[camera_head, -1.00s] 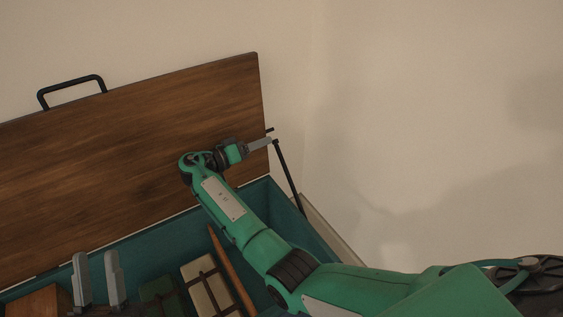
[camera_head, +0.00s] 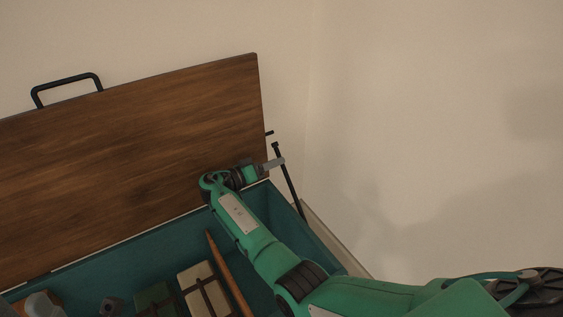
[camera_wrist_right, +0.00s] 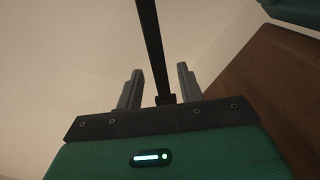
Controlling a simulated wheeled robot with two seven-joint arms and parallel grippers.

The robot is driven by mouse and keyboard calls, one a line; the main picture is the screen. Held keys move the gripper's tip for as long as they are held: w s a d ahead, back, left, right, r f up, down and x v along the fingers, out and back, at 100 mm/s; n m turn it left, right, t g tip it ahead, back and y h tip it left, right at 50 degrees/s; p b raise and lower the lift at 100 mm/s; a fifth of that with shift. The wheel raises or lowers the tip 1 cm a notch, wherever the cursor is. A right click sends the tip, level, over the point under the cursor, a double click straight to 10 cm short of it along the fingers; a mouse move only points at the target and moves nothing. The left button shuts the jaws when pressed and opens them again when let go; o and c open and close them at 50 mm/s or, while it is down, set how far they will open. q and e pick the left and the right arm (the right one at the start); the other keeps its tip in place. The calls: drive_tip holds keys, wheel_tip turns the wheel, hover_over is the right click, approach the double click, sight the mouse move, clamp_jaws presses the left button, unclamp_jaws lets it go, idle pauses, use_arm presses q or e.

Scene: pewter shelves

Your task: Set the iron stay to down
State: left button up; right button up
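The iron stay (camera_head: 289,182) is a thin black rod at the right end of a teal chest (camera_head: 110,254). It leans up from the rim beside the raised brown wooden lid (camera_head: 130,170). Its top end is just below a short black peg on the lid's edge; I cannot tell if they touch. My right gripper (camera_head: 275,163) is at the stay's upper part. In the right wrist view the stay (camera_wrist_right: 152,50) runs between the two open fingers (camera_wrist_right: 160,80), with gaps on both sides.
The chest holds a cream strapped block (camera_head: 203,288), a dark green block (camera_head: 154,299) and a long orange-brown stick (camera_head: 228,270). A black handle (camera_head: 66,81) is on the lid's top edge. A bare wall stands behind.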

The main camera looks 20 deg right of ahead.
drive_tip(key=shift+w+d, duration=0.2)
drive_tip(key=shift+d, duration=1.4)
clamp_jaws()
